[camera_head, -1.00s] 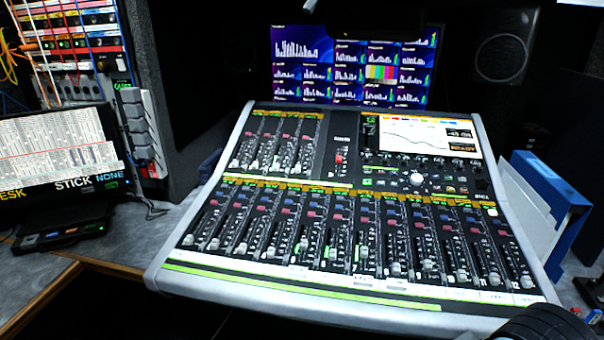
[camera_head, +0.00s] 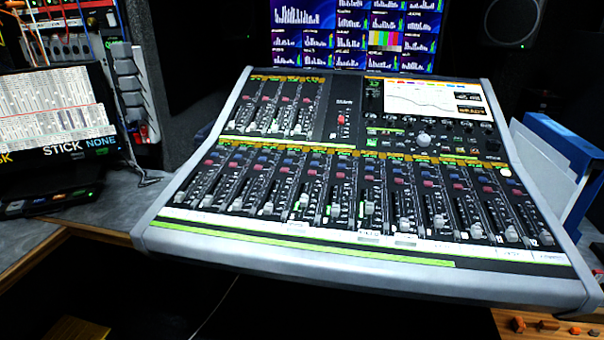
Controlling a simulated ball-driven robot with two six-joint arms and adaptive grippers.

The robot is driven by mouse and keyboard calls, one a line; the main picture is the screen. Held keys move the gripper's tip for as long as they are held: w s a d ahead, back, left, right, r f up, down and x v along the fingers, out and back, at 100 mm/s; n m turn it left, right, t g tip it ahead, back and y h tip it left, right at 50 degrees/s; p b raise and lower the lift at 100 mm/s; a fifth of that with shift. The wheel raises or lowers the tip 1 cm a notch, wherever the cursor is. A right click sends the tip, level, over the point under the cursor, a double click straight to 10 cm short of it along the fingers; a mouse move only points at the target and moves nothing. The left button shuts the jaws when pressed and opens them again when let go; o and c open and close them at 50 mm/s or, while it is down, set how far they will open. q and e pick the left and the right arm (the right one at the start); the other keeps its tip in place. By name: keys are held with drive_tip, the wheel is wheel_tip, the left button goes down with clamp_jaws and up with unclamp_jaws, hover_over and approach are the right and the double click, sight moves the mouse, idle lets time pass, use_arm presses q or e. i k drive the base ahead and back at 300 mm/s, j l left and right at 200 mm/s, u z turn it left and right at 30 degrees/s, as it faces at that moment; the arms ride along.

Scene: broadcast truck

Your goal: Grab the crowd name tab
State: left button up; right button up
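The mixing console (camera_head: 345,270) fills the middle of the view, with rows of faders and a green strip along its front. A pale label strip (camera_head: 230,220) runs below the lower faders. Small tabs with dark marks sit on or by this strip, one left of centre-right (camera_head: 368,239) and another beside it (camera_head: 405,241). Their lettering is too small to read, so I cannot tell which, if any, is the crowd name tab. Neither of my grippers is in view.
A lit screen (camera_head: 50,130) stands on the grey desk (camera_head: 100,210) at left. Blue and white folders (camera_head: 565,165) stand right of the console. Small orange-brown pieces (camera_head: 547,325) lie on a wooden ledge at lower right. Dark space lies below the console's front.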

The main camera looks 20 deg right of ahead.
sight(401, 239)
drive_tip(key=z, duration=0.35)
drive_tip(key=k+l+z, duration=0.15)
drive_tip(key=z, duration=0.2)
drive_tip(key=l+z, duration=0.1)
drive_tip(key=z, duration=0.2)
